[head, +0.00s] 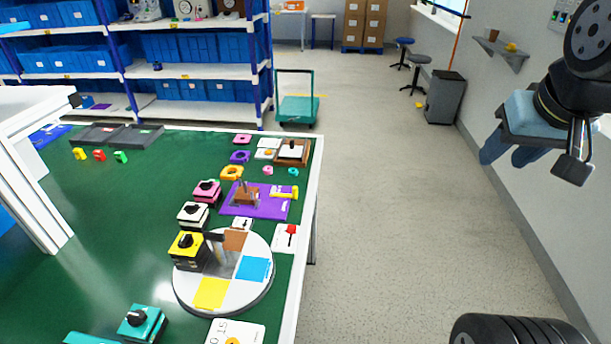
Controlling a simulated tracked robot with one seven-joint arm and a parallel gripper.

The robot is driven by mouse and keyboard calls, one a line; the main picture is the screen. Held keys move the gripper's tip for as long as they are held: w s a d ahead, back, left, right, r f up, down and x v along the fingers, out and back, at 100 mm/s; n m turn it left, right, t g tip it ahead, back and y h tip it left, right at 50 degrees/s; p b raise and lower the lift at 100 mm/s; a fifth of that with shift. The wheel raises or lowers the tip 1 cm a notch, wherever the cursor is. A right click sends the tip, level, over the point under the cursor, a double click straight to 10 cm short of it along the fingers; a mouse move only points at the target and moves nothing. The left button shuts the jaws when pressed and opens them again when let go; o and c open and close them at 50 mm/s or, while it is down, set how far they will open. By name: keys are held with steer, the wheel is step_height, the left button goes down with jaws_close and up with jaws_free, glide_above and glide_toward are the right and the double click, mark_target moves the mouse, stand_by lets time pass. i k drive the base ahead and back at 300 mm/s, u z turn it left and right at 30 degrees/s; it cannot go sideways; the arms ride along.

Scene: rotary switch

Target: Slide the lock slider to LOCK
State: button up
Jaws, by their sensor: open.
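No lettering LOCK can be read, so I cannot tell for sure which part is the lock slider. A small white plate with a red knob (287,236) lies at the table's right edge and may be it. A smaller white plate with a dark part (242,224) lies left of it, by the round disc. A white plate with markings and a yellow part (236,333) is at the bottom, cut by the picture edge. My gripper (507,156), with blue fingers, is open and empty at the upper right, over the floor, well away from the table.
The green table (100,230) holds a round disc (222,302) with coloured fields, yellow (187,250), white, pink and teal (142,324) knob boxes and a purple mat (265,208). Blue-bin shelves (170,72) and a teal trolley (298,110) stand behind. Floor right of the table is clear.

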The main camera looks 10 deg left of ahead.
mark_target(290, 228)
steer(key=u, duration=0.15)
steer(key=k, duration=0.5)
steer(key=u, duration=0.65)
steer(key=i, duration=0.45)
steer(key=u, duration=0.2)
